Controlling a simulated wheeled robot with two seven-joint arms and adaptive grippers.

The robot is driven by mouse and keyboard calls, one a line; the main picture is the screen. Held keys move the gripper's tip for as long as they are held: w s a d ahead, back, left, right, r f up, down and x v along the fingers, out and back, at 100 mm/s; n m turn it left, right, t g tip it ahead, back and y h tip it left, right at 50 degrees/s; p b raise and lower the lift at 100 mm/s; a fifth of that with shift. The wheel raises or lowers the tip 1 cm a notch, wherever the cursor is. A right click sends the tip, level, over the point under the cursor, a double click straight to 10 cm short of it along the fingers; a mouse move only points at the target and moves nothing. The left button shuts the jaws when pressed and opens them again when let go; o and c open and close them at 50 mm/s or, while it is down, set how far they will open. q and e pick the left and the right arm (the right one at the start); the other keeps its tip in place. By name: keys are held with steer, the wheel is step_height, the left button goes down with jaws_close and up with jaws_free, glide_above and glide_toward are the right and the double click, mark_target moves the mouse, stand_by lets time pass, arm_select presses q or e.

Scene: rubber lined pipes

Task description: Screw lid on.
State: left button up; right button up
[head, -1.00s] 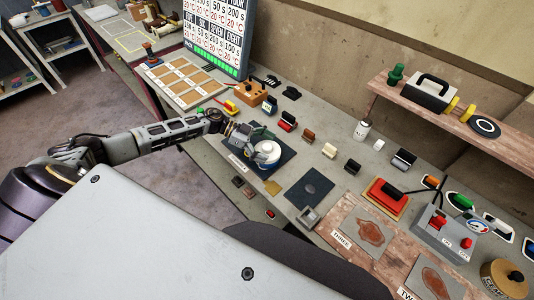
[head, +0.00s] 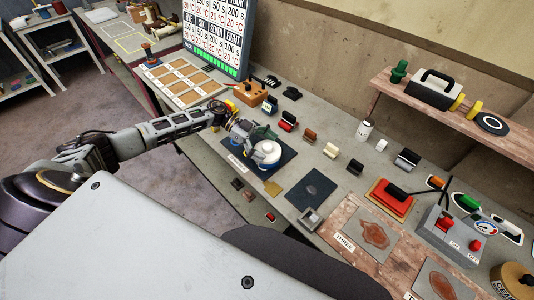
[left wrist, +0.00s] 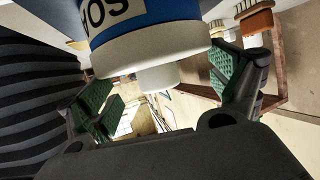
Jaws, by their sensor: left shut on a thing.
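My left gripper (head: 251,139) reaches in from the left over a dark mat (head: 287,157) on the workbench. It is shut on a white round container (head: 267,152) low over the mat; I cannot tell whether the container touches the mat. In the left wrist view the container (left wrist: 145,50) has a blue label with dark letters on white, a broad white end and a small white stub (left wrist: 158,79). The green-padded fingers (left wrist: 162,78) stand on either side of it. I cannot tell whether the broad white part is a separate lid. My right gripper is not in view.
A second dark mat (head: 311,187) lies bare to the right. A white bottle (head: 365,130) stands farther back beside a small white cylinder (head: 381,145). Several coloured holders, a red pad (head: 391,203) and a switch box (head: 448,233) line the bench. A screen (head: 221,50) stands behind.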

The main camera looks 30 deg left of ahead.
arm_select(q)
steer(key=shift+f+m+g+b, duration=0.15)
steer(key=shift+m+g+b, duration=0.5)
steer(key=shift+b, duration=0.2)
steer(key=shift+m+g+b, duration=0.35)
steer(key=shift+g+b, duration=0.1)
steer(key=shift+b, duration=0.15)
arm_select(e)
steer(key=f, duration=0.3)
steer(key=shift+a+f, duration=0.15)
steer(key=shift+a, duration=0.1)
arm_select(q)
steer(key=shift+g, duration=0.3)
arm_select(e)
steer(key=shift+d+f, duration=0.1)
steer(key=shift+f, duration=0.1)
arm_select(q)
steer(key=shift+m+g+b, duration=0.3)
steer(key=shift+m+b, duration=0.2)
steer(key=shift+b, duration=0.2)
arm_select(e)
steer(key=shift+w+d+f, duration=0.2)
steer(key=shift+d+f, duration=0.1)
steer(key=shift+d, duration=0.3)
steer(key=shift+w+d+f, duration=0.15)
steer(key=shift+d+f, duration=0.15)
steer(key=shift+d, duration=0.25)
